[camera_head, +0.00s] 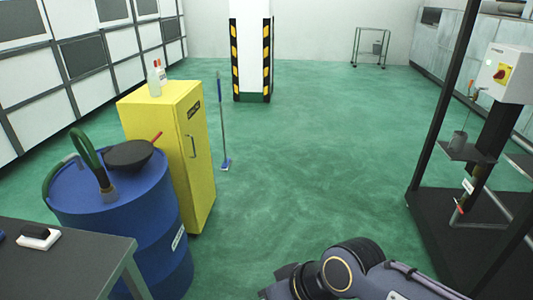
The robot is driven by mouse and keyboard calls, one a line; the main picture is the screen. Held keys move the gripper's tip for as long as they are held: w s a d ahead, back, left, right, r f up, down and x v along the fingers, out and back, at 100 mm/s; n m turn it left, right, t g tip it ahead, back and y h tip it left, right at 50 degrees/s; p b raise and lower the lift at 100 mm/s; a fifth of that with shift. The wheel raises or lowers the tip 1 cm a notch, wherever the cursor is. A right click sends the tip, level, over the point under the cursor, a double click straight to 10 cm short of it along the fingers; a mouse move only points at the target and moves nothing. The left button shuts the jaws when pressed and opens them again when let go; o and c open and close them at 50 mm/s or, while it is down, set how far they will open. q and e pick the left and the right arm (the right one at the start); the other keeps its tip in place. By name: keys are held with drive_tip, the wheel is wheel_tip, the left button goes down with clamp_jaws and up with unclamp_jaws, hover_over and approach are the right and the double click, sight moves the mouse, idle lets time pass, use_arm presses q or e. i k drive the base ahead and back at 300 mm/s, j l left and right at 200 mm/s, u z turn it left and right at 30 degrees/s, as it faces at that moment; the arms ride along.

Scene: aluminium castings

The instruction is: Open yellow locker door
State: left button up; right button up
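The yellow locker (150,115) stands left of the middle in the head view, behind a blue drum. Its door (203,160) faces right and looks closed. A dark vertical handle (193,147) is on the door, with a dark label above it. The drum hides the lower left part of the locker. A dark arm link of mine shows at the bottom, right of the middle, well apart from the locker. Neither gripper's fingers can be seen.
The blue drum (140,225) carries a hose and a dark pan. A grey table (75,262) is at lower left. Bottles (156,80) stand on the locker, and a broom (222,125) stands beside it. A dark-framed machine (480,150) is right. Open green floor lies between.

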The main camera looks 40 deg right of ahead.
sight(190, 114)
drive_tip(key=z, duration=0.7)
drive_tip(key=i+l, duration=0.1)
drive_tip(key=i, duration=0.85)
drive_tip(key=i+l+u, duration=0.15)
drive_tip(key=i, duration=0.3)
drive_tip(key=i+l+u, duration=0.1)
drive_tip(key=i, duration=0.3)
drive_tip(key=i+l+u, duration=0.15)
drive_tip(key=i, duration=0.25)
drive_tip(key=i+l+u, duration=0.1)
drive_tip(key=i+l, duration=0.25)
drive_tip(key=i+u, duration=0.15)
drive_tip(key=u, duration=0.55)
